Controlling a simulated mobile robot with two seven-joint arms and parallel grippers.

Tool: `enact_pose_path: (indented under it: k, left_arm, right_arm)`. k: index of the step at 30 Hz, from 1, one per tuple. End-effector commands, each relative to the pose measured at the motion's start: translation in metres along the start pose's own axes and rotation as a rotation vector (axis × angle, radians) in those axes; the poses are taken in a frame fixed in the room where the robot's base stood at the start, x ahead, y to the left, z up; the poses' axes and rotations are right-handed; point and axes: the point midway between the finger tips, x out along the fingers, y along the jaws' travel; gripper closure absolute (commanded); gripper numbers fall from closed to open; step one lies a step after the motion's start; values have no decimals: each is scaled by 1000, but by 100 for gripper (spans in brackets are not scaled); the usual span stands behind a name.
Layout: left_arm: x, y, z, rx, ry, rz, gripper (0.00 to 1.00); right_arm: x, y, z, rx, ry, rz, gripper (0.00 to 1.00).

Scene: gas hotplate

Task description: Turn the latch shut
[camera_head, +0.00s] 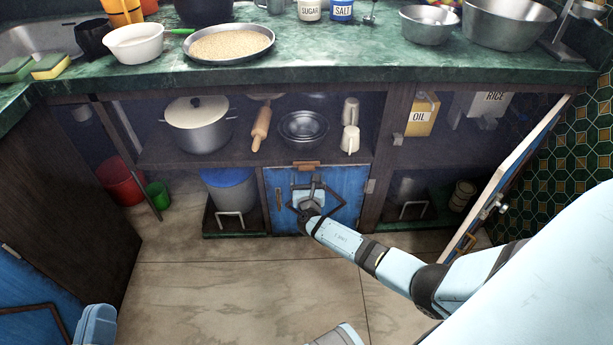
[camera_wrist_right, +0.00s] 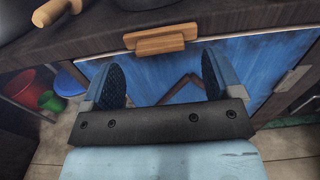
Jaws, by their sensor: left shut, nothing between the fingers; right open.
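The latch (camera_head: 306,165) is a small light-wood piece at the top edge of the low blue door (camera_head: 346,191). In the right wrist view the latch (camera_wrist_right: 160,43) lies roughly level along the dark shelf edge, above the blue door (camera_wrist_right: 258,65). My right gripper (camera_head: 315,182) is in front of the door, just below the latch. In the wrist view its two fingers (camera_wrist_right: 161,80) are spread, with nothing between them; the latch appears beyond their tips, apparently apart from them. My left gripper's fingers do not show.
The dark shelf edge (camera_wrist_right: 62,48) runs above the door. A rolling pin (camera_head: 262,128), pot (camera_head: 198,125) and bowls (camera_head: 304,130) stand on the shelf above. An open cabinet door (camera_head: 515,165) stands to the right near my arm. The floor (camera_head: 200,285) in front is clear.

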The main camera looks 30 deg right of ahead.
Motion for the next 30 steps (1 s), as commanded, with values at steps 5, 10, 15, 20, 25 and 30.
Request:
enact_pose_path:
  k: [5,10,15,20,25,30]
  left_arm:
    - [-1,-3,15,-2,-42,3,100]
    - [-1,-3,18,-3,-61,4,100]
    - [0,-3,18,-3,-64,4,100]
    - [0,-3,18,-4,-63,4,100]
    - [0,-3,18,-4,-63,4,100]
    - [-1,-3,19,-4,-63,4,100]
  right_arm:
    - [25,0,-2,0,0,0,15]
    - [34,0,-1,0,1,0,15]
    - [35,0,0,1,1,0,15]
    - [35,0,0,1,1,0,29]
    - [35,0,0,1,1,0,64]
    - [34,0,-1,6,1,0,64]
